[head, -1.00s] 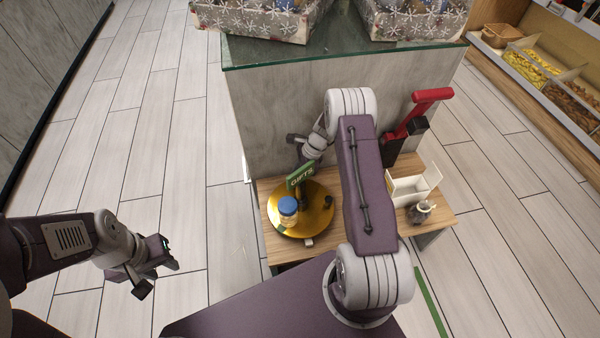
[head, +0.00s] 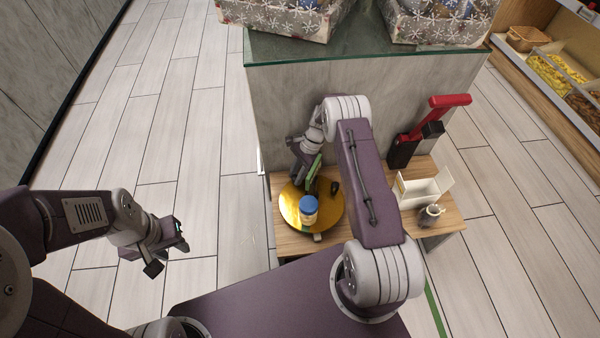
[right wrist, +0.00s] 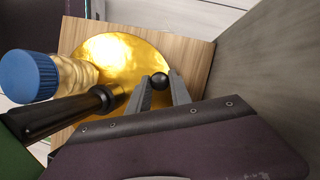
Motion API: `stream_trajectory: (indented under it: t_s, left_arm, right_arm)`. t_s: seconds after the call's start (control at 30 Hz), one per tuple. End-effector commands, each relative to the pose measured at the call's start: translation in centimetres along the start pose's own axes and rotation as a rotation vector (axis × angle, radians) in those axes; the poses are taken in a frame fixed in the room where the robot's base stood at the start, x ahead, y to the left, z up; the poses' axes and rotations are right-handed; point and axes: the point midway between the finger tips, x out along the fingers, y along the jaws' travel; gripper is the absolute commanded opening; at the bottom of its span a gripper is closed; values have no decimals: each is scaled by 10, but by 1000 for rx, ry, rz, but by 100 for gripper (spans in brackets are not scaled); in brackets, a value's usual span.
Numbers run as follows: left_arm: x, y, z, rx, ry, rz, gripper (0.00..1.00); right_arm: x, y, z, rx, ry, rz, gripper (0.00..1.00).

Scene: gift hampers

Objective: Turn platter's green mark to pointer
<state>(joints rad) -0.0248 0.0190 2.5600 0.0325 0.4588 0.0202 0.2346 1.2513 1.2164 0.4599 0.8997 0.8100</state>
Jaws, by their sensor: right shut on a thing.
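The gold round platter (head: 332,217) lies on a low wooden table. On it stand a jar with a blue lid (head: 309,203), a green sign (head: 314,170) on a dark post and a black knob (head: 334,187). A small white piece (head: 317,237), perhaps the pointer, sits at the platter's front edge. I cannot make out a green mark on the rim. My left gripper (head: 169,252) is open and empty over the floor, left of the table.
A white open box (head: 421,190), a small grey mug (head: 431,214) and a red-handled black device (head: 405,147) stand on the table's right side. A grey panel (head: 380,85) rises behind the table. The floor to the left is clear.

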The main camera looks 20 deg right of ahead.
Motion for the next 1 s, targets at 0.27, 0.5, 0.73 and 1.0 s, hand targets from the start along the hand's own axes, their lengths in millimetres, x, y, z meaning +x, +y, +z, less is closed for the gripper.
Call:
stream_trajectory:
  t_s: [0.27,0.5,0.73,1.0]
  left_arm:
    - [-3,0,0,0,0,0,36]
    - [-4,0,0,0,0,0,36]
    - [-6,0,-1,0,0,0,36]
    - [-6,0,-1,0,0,0,36]
  right_arm:
    - [5,1,12,-125,-1,52,0]
    - [9,3,21,-218,-1,91,0]
    - [11,5,26,-281,0,117,0]
    - [12,6,29,-319,0,132,0]
